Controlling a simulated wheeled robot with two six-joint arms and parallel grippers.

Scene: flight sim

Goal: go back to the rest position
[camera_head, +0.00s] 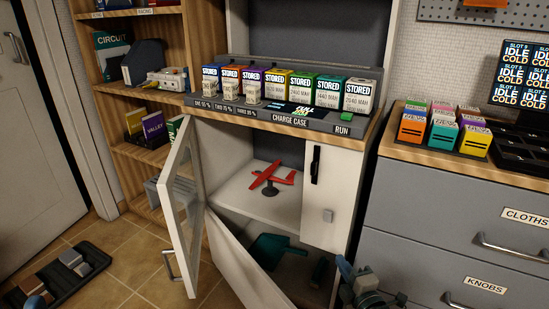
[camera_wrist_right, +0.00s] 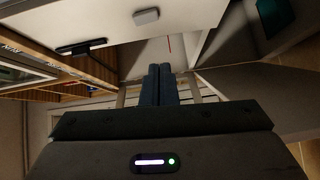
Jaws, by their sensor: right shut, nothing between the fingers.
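My right gripper (camera_head: 366,283) is at the bottom of the head view, in front of the cabinet's lower right side. In the right wrist view its two blue-grey fingers (camera_wrist_right: 158,86) are together with nothing between them. The white cabinet (camera_head: 328,200) stands behind it, with its glass-paned door (camera_head: 183,215) swung open to the left. A red model plane (camera_head: 272,178) on a dark stand sits on the shelf inside.
A teal dustpan-like item (camera_head: 276,248) lies in the lower compartment. The charge case (camera_head: 290,118) with several battery packs stands on the counter. Grey drawers (camera_head: 450,225) are close on the right. A dark tray (camera_head: 62,275) lies on the tiled floor at the left.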

